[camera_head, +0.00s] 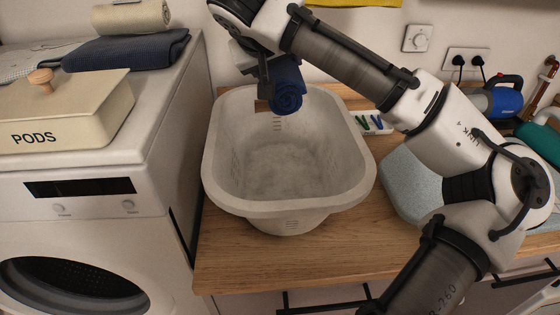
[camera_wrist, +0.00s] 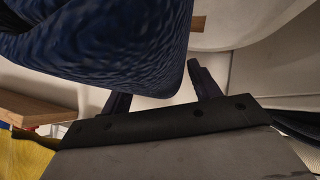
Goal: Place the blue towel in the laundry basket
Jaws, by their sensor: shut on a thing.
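The blue towel (camera_head: 288,88) is a rolled dark-blue bundle held over the back left rim of the laundry basket. My gripper (camera_head: 266,88) is shut on it. In the wrist view the towel (camera_wrist: 110,45) fills the upper left, between the fingers of my gripper (camera_wrist: 158,85). The laundry basket (camera_head: 225,195) is a light grey tub on the wooden counter, and its visible inside looks empty. The towel hides part of the basket's far rim. I cannot tell whether the towel touches the rim.
A washing machine (camera_head: 110,205) stands left of the basket, carrying a PODS box (camera_head: 60,125), a folded dark-blue cloth (camera_head: 125,50) and a beige roll (camera_head: 130,17). A pale blue folded item (camera_head: 405,180) lies right of the basket. Bare counter (camera_head: 310,258) shows in front.

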